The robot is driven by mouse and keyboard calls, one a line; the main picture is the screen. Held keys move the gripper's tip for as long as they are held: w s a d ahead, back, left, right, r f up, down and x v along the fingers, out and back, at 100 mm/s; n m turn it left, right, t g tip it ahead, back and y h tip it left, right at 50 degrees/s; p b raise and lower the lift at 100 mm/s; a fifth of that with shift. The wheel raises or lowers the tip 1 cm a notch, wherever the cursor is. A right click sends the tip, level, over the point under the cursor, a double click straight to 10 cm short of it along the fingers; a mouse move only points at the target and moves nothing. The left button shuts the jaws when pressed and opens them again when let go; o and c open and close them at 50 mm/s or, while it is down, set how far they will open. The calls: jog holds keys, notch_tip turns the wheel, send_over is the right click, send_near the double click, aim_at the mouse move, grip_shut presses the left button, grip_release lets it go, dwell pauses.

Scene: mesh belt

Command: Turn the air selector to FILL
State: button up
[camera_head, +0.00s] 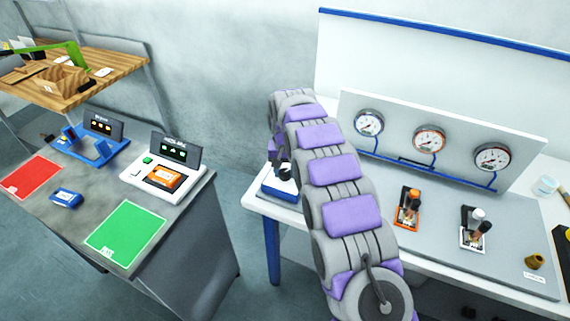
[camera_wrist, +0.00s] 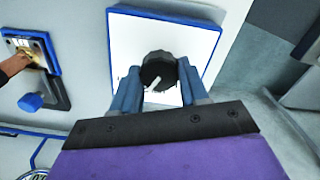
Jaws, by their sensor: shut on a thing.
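The air selector is a black round knob (camera_wrist: 158,66) with a white pointer line, on a white plate (camera_wrist: 197,38) with a blue edge. In the wrist view the pointer slants toward the lower left. My gripper (camera_wrist: 160,80) has its two blue fingers on either side of the knob and is shut on it. In the head view the selector's blue-and-white box (camera_head: 276,193) shows at the bench's left end, partly hidden by my arm. No FILL label is readable in either view.
A blue-handled valve (camera_wrist: 40,98) is beside the selector. An orange valve (camera_head: 408,208) and a white valve (camera_head: 473,228) stand right of my arm, below gauges (camera_head: 429,139). A brass fitting (camera_head: 535,261) is at far right. A separate table (camera_head: 195,200) stands left across a gap.

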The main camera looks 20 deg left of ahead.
aim_at(284, 171)
jog(key=n+p, duration=0.2)
jog(key=n, duration=0.1)
jog(key=shift+r, duration=0.2)
jog(key=n+p, duration=0.3)
jog(key=n, duration=0.1)
jog(key=n+p, duration=0.2)
jog(key=n, duration=0.2)
jog(key=shift+a+n+p, duration=0.1)
jog(key=shift+n+p, duration=0.2)
jog(key=shift+p, duration=0.1)
jog(key=shift+n+p, duration=0.6)
jog(key=shift+n, duration=0.6)
jog(key=shift+w, duration=0.1)
jog(key=o, duration=1.1)
jog(key=shift+f, duration=0.15)
jog(key=shift+c, duration=0.2)
notch_tip(284, 171, up, 17)
jog(key=shift+p, duration=0.45)
